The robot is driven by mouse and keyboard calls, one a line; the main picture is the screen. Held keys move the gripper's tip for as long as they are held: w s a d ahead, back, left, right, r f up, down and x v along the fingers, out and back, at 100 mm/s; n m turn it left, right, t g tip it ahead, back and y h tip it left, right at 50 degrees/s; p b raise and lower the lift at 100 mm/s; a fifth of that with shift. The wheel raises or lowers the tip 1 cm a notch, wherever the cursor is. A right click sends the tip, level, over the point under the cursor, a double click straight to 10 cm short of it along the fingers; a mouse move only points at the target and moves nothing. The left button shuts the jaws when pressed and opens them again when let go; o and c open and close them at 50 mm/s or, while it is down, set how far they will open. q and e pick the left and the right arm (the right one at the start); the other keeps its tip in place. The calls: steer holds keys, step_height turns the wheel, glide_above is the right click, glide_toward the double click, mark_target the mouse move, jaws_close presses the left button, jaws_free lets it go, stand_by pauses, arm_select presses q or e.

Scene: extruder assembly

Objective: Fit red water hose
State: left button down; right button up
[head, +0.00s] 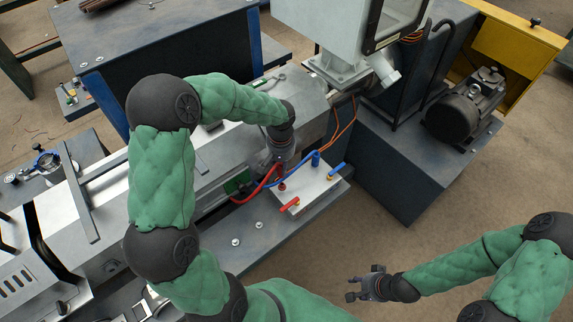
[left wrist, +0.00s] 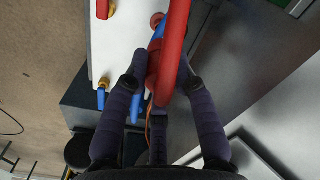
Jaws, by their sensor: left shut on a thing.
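The red water hose (head: 258,186) runs in a curve from my left gripper (head: 281,163) down to the lower left, beside the machine. In the left wrist view the red hose (left wrist: 174,42) passes between the two dark fingers of my left gripper (left wrist: 165,78), which is shut on it. A pale metal block (head: 311,192) with red and blue valve handles lies just below this gripper. The hose end is close to the block; I cannot tell whether it touches a fitting. My right gripper (head: 365,284) is open and empty, low over the floor.
The extruder housing (head: 345,70) stands behind, with orange cables (head: 347,120). A motor (head: 466,106) is at the right. The floor around my right gripper is clear.

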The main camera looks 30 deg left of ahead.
stand_by(0.4)
arm_select(q)
steer(key=b, duration=0.4)
glide_above(282, 184)
steer(key=shift+f, duration=2.9)
steer(key=shift+f+b, duration=0.75)
steer(key=shift+f, duration=0.25)
steer(key=c, duration=0.9)
jaws_free()
steer(key=shift+c, duration=0.2)
step_height(282, 184, up, 12)
